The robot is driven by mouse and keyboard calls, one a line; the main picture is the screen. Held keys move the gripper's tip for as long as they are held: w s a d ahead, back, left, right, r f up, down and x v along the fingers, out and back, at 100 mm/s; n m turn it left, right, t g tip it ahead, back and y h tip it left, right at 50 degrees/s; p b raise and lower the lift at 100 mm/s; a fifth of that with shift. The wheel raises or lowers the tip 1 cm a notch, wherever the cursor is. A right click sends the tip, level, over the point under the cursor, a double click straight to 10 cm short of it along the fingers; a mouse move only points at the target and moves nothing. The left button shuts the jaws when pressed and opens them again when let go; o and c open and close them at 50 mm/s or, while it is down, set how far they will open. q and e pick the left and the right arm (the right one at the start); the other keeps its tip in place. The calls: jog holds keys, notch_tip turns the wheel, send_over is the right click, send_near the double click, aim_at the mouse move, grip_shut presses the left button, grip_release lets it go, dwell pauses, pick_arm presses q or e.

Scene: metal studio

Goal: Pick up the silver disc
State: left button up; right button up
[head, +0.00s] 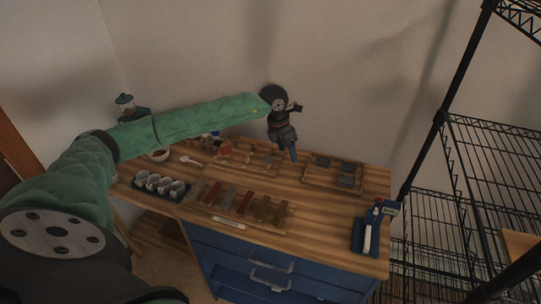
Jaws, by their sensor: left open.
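I cannot make out a silver disc for certain; small pieces on the bench are dark and blurred. My left arm reaches in from the left over the wooden workbench (330,215). My left gripper (293,153) is open and points down above the back of the bench, between two shallow wooden trays. The left tray (262,163) holds small reddish pieces. The right tray (320,184) holds several dark grey pieces. I see nothing held in the gripper. My right gripper is out of view.
A dark holder (143,187) with several pale round cups stands at the bench's left. A board (280,224) of coloured strips lies in the middle. A blue tray (357,240) with tools is near the right edge. A black wire shelf (490,165) stands at right.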

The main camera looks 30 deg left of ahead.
aim_at(267, 160)
pick_arm(q)
jog(key=a+y, duration=0.1)
jog(key=a, duration=0.1)
jog(key=a+y, duration=0.1)
jog(key=a, duration=0.2)
jog(key=a+r+y, duration=0.1)
jog(key=a, duration=0.2)
jog(key=shift+w+n+g+p, duration=0.1)
jog(key=shift+n+g+p, duration=0.2)
jog(key=shift+g+p, duration=0.1)
jog(key=shift+f+p, duration=0.4)
jog(key=shift+f, duration=0.7)
notch_tip(267, 160, down, 5)
jog(key=p, duration=0.4)
jog(key=shift+f, duration=0.15)
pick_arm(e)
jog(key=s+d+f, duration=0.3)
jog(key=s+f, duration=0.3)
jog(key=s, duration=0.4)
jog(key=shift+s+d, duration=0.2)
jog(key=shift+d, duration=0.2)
pick_arm(q)
jog(key=shift+f+b, duration=0.25)
jog(key=shift+b, duration=0.4)
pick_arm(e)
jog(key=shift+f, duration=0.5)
pick_arm(q)
jog(key=c, duration=1.1)
jog(key=shift+o, duration=0.2)
